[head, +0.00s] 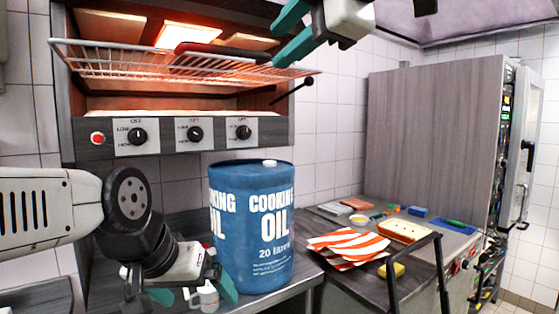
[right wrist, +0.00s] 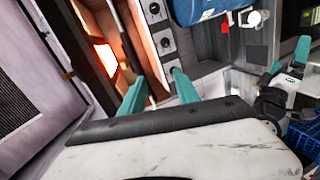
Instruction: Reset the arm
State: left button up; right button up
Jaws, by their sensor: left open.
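My left gripper (head: 194,293) is low at the left of the head view, its teal fingers spread and empty. A white mug (head: 208,298) shows between or just behind these fingers; I cannot tell the depth. My right gripper (head: 280,44) is high at the top of the head view, in front of the right end of the grill rack (head: 110,63). Its two teal fingers are apart with nothing between them. They also show apart in the right wrist view (right wrist: 160,86). Part of the left gripper appears at the right of that view.
A blue cooking oil drum (head: 252,230) stands on the counter beside the left gripper. The lit grill (head: 185,130) is above and behind. On the right counter are a red-striped cloth (head: 347,248), a yellow sponge (head: 392,270) and a black rail (head: 413,248). A tall cabinet (head: 435,140) stands behind.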

jog(key=w+d+f+m+g+h, duration=0.3)
jog(key=f+m, duration=0.4)
jog(key=f, duration=0.7)
jog(key=d+f+m+g+h, duration=0.1)
jog(key=d+f+m, duration=0.2)
jog(key=f+m, duration=0.2)
jog(key=s+d+f+m+g+h, duration=0.1)
jog(key=d+f+m, duration=0.3)
jog(key=f, duration=0.8)
jog(key=s+d+f+m+g, duration=0.1)
jog(key=d+f+m, duration=0.2)
jog(key=f+m, duration=0.3)
notch_tip(320, 180, down, 3)
jog(key=shift+s+d+f+m+g+h, duration=0.1)
jog(key=shift+s+d+m+g+h, duration=0.1)
jog(key=shift+m+g+h, duration=0.15)
